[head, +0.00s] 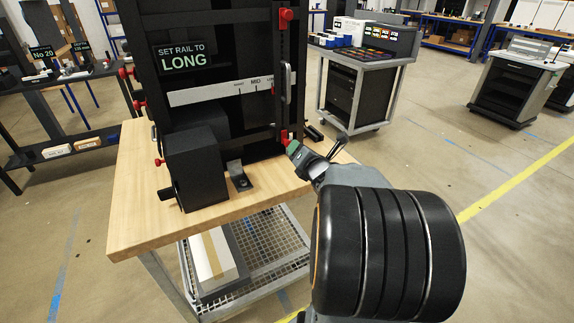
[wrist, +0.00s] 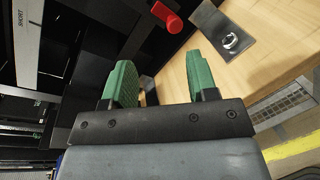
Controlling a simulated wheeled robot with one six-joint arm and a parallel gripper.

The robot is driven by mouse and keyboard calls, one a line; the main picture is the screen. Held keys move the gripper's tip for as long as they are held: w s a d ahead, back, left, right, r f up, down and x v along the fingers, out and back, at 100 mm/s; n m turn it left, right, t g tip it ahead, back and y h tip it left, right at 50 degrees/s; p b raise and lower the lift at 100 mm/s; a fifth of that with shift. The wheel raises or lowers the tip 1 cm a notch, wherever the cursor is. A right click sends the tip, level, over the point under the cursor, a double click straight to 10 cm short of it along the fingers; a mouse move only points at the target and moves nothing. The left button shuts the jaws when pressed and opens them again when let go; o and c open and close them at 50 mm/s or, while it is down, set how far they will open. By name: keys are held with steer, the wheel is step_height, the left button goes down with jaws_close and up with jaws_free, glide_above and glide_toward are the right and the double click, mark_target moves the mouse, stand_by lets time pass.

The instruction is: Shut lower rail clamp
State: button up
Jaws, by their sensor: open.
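The lower rail clamp shows as a small red handle (head: 285,137) at the bottom of the vertical rail, on the right side of the black rack. In the wrist view a red clamp handle (wrist: 168,17) sticks out from the black rack at the top, just beyond and between the green fingertips. My gripper (head: 296,151) is beside the lower clamp, above the bench's right edge. In the wrist view its green-padded fingers (wrist: 160,82) stand wide apart with nothing between them. Whether they touch the clamp cannot be told from the head view.
A red upper clamp (head: 286,15) sits higher on the rail. A sign (head: 183,58) reads "SET RAIL TO LONG". A black box (head: 195,170) and metal bracket (head: 238,176) stand on the wooden bench (head: 135,215). A metal plate (wrist: 222,32) lies near the clamp in the wrist view.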

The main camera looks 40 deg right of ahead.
mark_target(288, 143)
step_height(288, 143, down, 5)
steer(key=d+n+t+y+b, duration=0.2)
steer(key=n+b, duration=0.1)
steer(key=n, duration=0.3)
steer(key=shift+n, duration=0.4)
steer(key=w, duration=0.4)
steer(key=w+d+p, duration=0.1)
steer(key=w, duration=0.7)
steer(key=shift+w+d+r, duration=0.1)
steer(key=shift+w+d, duration=0.1)
steer(key=shift+d, duration=0.15)
steer(key=shift+c, duration=0.2)
jaws_close()
